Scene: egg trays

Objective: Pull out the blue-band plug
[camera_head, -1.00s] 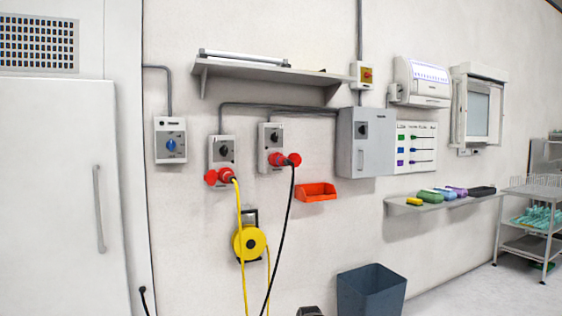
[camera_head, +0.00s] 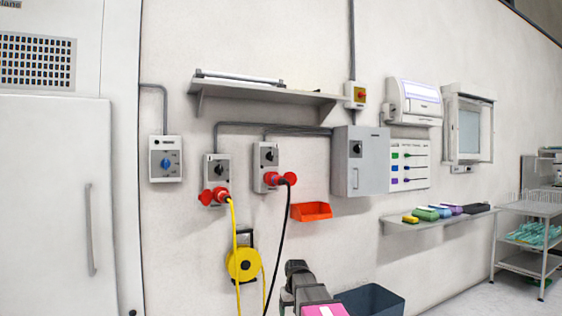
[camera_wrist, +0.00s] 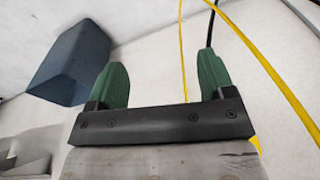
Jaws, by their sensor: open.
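Two red plugs sit in wall sockets in the head view. The left plug (camera_head: 221,195) has a yellow cable (camera_head: 235,260) and the right plug (camera_head: 289,178) has a black cable (camera_head: 281,240). Part of my arm shows at the bottom of the head view, below and to the right of the plugs. In the wrist view my gripper (camera_wrist: 162,80) is open and empty, with two green fingers apart. The yellow and black cables hang near its right finger; both plugs are outside that view.
A dark blue-grey bin (camera_head: 370,301) stands on the floor by my arm; it also shows in the wrist view (camera_wrist: 70,62). An orange tray (camera_head: 311,211) and a yellow cable reel (camera_head: 243,264) are on the wall. A shelf (camera_head: 262,88) juts out above the sockets.

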